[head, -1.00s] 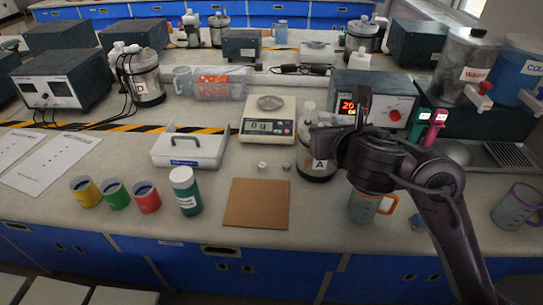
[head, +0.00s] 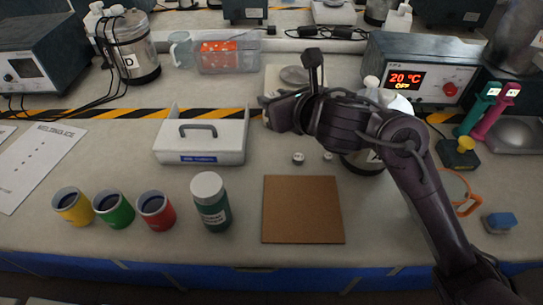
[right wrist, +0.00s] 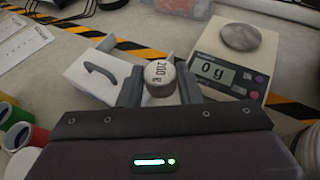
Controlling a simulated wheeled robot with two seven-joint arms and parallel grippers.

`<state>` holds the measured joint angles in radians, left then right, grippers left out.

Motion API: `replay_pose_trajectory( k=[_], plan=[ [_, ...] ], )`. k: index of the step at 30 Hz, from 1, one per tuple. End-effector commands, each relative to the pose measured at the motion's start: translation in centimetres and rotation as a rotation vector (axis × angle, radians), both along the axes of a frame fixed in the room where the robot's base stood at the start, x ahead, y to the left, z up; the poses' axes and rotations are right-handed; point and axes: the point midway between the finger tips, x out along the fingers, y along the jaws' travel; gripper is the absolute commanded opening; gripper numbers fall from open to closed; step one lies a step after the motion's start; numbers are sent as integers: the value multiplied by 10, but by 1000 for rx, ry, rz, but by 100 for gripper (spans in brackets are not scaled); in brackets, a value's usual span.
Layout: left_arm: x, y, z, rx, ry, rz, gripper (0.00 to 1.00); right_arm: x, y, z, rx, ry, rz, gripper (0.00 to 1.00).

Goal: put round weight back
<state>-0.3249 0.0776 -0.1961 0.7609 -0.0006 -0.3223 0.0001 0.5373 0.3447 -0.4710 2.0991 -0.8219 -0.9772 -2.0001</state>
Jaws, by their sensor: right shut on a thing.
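My right gripper (head: 272,117) is shut on a round metal weight (right wrist: 161,76) marked 200 g, seen in the right wrist view between the two fingers (right wrist: 160,88). The weight is hidden in the head view. The gripper hangs in front of the balance (head: 283,80), just right of a white box with a dark handle (head: 201,155). The balance's pan (right wrist: 240,37) is empty and its display reads 0 g. Two small round weights (head: 298,158) (head: 327,156) stand on the bench behind the brown mat. My left gripper is not in view.
Yellow, green and red cups (head: 113,208) and a green bottle with a white lid (head: 210,202) stand at the front left. The brown mat (head: 302,210) is bare. A heater box (head: 420,72) showing 20 °C stands at the back right.

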Motion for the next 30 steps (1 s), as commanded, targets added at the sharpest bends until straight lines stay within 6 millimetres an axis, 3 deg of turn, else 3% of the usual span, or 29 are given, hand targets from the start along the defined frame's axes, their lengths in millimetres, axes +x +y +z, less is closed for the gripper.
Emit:
replay_pose_trajectory(
  k=[1,3,9,12,19,25,30],
  plan=[
    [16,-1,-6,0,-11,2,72,-1,0,-24,0,7,-1,0],
    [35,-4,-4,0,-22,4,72,-1,0,-43,1,6,-1,0],
    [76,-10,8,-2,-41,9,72,-1,-1,-94,0,6,-2,0],
    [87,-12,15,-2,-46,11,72,0,-1,-112,2,5,-3,0],
    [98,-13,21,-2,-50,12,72,0,-1,-130,2,1,-1,0],
    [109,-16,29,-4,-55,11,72,0,0,-161,4,3,-1,0],
    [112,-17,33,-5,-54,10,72,0,-1,-169,2,-1,-3,0]
  ],
)
